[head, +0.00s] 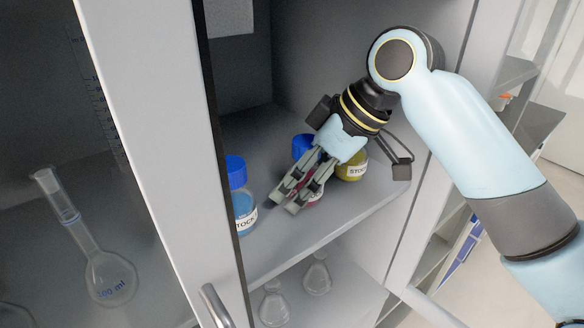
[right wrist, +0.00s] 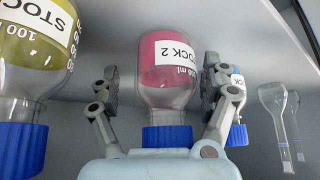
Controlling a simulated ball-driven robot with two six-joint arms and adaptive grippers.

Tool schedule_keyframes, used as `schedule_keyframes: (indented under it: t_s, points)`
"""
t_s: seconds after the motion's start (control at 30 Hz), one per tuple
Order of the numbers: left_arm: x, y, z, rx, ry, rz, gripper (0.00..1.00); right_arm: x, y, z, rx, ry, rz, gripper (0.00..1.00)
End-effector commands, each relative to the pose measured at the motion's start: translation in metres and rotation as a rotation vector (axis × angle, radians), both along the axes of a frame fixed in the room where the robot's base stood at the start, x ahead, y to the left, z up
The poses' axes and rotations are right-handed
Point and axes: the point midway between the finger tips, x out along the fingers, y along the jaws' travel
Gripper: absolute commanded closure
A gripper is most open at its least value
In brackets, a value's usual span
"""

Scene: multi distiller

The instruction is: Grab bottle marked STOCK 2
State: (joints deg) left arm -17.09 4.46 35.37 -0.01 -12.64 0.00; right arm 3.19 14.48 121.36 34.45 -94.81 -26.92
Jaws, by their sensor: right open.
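The bottle marked STOCK 2 (right wrist: 168,65) holds pink liquid and has a blue cap. In the right wrist view it appears upside down, between the two spread fingers of my right gripper (right wrist: 161,82), with a gap visible on each side. In the head view my right gripper (head: 284,201) is over the shelf and hides most of this bottle; its blue cap (head: 302,146) shows behind the fingers. My right gripper is open and holds nothing. My left gripper is not in view.
A blue-liquid bottle (head: 243,212) stands left of my gripper, near the cabinet's divider (head: 160,140). A yellow-green bottle (head: 352,168) stands close on the right. Glass flasks (head: 317,277) stand on the shelf below. A volumetric flask (head: 108,275) is behind the left door.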

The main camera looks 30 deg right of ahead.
Motion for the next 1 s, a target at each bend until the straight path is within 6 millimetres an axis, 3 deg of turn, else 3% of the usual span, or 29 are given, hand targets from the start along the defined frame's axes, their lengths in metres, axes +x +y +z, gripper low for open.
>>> schedule_keyframes:
  t_s: [0.1, 0.2, 0.4, 0.7, 1.0]
  points:
    - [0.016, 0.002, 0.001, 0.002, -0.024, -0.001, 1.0, -0.001, 0.0, 0.0, -0.001, 0.0, 0.001, 0.2]
    - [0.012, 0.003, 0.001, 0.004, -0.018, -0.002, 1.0, 0.0, 0.0, 0.0, -0.001, 0.0, 0.001, 0.22]
    - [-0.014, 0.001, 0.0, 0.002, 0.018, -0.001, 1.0, 0.0, 0.0, 0.0, -0.001, 0.001, 0.0, 0.48]
    - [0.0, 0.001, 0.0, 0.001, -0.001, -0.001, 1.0, 0.0, 0.0, 0.0, 0.0, 0.001, 0.001, 0.88]
    - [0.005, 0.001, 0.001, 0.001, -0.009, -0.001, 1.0, 0.001, 0.0, 0.002, 0.0, -0.002, 0.0, 0.88]
